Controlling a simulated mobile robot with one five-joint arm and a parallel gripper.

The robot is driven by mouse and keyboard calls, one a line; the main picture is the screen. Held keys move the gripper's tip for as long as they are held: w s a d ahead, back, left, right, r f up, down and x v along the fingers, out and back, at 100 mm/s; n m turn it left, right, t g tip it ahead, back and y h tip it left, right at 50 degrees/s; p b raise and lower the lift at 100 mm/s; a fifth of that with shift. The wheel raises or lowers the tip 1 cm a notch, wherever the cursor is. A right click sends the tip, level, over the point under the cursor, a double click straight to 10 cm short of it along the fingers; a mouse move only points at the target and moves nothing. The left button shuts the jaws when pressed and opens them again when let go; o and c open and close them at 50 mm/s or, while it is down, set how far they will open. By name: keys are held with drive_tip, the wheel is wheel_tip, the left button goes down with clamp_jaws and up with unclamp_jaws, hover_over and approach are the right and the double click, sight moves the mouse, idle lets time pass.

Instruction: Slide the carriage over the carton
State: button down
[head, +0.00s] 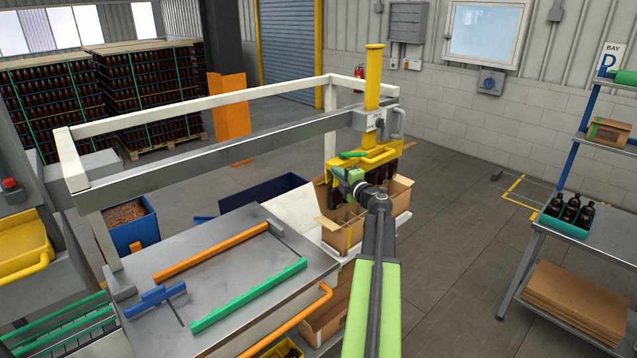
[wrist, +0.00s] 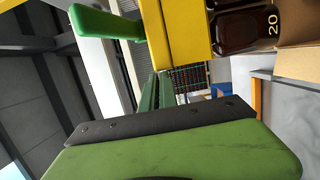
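The carriage (head: 372,120) is a grey block with a yellow upright column, riding at the right end of a grey beam. Below it hangs a yellow head (head: 382,156) with a green lever (head: 352,154). Dark amber bottles (head: 333,192) show under the head; one bottle (wrist: 245,30) also shows close up in the wrist view. The open brown carton (head: 345,222), with dividers, stands below and around them; whether the bottles are inside it is unclear. My gripper (head: 347,181) is at the head's near side, below the lever.
A steel table (head: 215,260) with an orange rail (head: 205,252) and a green toothed rail (head: 250,295) lies to the left. A white frame (head: 215,98) surrounds the carriage beam. A bench with a teal bottle crate (head: 568,225) stands right. The floor between is clear.

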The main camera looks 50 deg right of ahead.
drive_tip(key=shift+w, duration=0.25)
drive_tip(key=shift+a, duration=0.15)
